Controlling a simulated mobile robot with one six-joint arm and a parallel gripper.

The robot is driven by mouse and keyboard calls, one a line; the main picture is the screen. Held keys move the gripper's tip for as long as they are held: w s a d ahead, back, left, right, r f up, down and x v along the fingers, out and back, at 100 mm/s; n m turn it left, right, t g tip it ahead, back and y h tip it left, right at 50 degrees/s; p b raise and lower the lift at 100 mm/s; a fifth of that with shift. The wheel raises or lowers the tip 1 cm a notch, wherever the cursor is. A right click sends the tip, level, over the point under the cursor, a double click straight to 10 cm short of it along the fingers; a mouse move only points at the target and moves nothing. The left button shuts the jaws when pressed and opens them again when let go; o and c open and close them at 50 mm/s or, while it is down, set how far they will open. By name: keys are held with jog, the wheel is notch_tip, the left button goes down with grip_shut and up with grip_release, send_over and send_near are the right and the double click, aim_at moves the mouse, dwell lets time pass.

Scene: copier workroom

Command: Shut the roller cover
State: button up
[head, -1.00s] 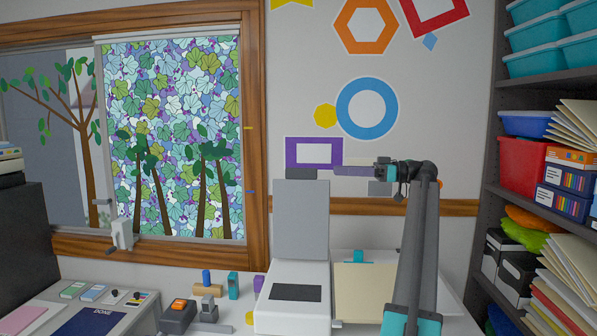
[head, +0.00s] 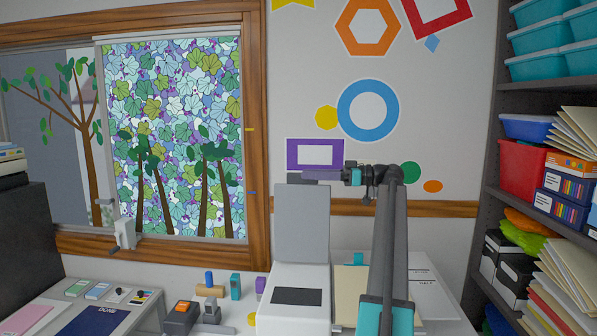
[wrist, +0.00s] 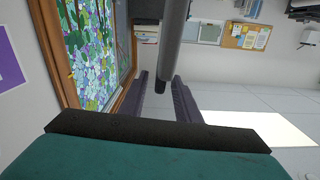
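The roller cover (head: 302,225) is a flat grey panel standing raised, nearly upright, at the back of a white machine (head: 290,325) with a dark panel on top. My gripper (head: 318,177) is at the height of the cover's top edge, reaching in from the right. Whether it touches the cover or is in front of or behind it, I cannot tell. In the wrist view my gripper's two dark fingers (wrist: 160,98) stand apart with a gap between them.
A cream panel (head: 347,298) and a white unit (head: 425,275) stand right of the machine. Small blocks and devices (head: 211,300) lie to its left. A window (head: 175,140) is behind at left, and a loaded shelf (head: 545,180) stands at right.

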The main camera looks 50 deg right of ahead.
jog(key=shift+p+x, duration=0.45)
jog(key=shift+x, duration=1.1)
jog(key=shift+c, duration=0.2)
grip_shut()
